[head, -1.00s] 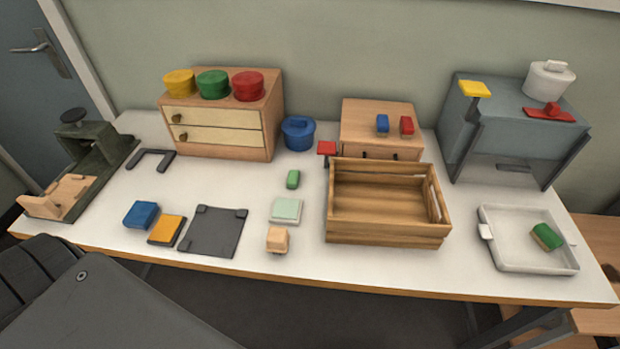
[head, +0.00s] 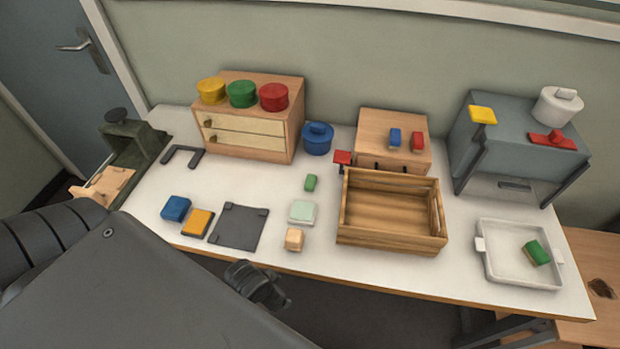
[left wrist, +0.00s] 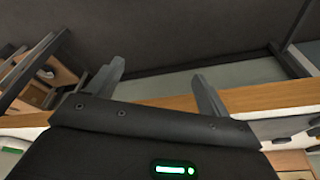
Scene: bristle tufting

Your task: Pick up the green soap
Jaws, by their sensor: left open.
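A small green block (head: 311,182), which looks like the green soap, lies on the white table in the head view, left of the wooden crate and behind a pale green square block (head: 303,211). My left gripper (head: 268,288) is just off the table's front edge, in front of and below the green block and well apart from it. In the left wrist view its two fingers (left wrist: 157,86) are spread with nothing between them. I cannot make out the soap in that view. My right gripper is not in view.
The wooden crate (head: 390,238) stands right of the green block. A white tray (head: 500,278) at the right holds a green-topped block (head: 536,252). A dark plate (head: 239,228) and a beige block (head: 294,239) lie near the front edge. A blue pot (head: 317,139) stands behind.

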